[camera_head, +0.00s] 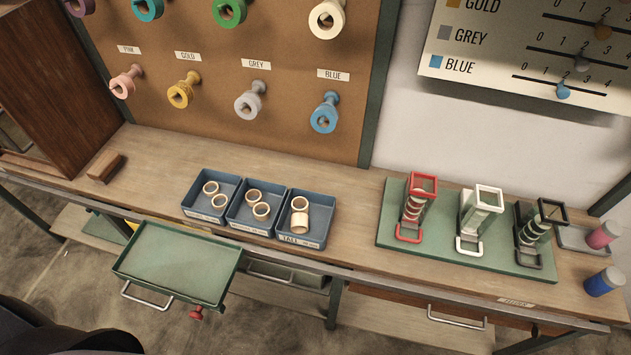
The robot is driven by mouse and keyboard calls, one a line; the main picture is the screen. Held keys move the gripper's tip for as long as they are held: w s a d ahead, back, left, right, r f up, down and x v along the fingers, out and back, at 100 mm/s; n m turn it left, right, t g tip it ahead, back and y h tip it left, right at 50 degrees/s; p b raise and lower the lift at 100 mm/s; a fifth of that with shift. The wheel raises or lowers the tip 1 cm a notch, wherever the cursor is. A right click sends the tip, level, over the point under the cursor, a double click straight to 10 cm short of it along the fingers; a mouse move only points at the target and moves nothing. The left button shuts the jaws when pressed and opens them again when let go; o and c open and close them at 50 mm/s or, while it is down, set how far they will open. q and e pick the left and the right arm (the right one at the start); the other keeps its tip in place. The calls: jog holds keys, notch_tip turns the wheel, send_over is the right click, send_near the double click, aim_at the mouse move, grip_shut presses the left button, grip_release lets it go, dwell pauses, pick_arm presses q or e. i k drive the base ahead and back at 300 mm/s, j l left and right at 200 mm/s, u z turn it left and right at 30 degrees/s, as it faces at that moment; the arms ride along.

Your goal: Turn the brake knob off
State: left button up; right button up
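A small red knob (197,313) sticks out below the front right corner of a green tray (180,262) with a raised rim. It is the only such knob that I can make out, and it is too small to tell which way it is turned. A pale metal handle (146,297) is on the tray's front left. The tray is empty and sits in front of the bench, lower than its top. Neither of my grippers is in view.
The wooden bench (350,200) holds blue bins (305,238) of rings and a green board (392,238) with red, white and black frames. A wooden block (105,166) lies at left. Spools hang on the brown board (215,60). Dark rounded shapes fill the lower left corner.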

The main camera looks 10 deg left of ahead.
aim_at(196, 314)
jog(key=u, duration=1.9)
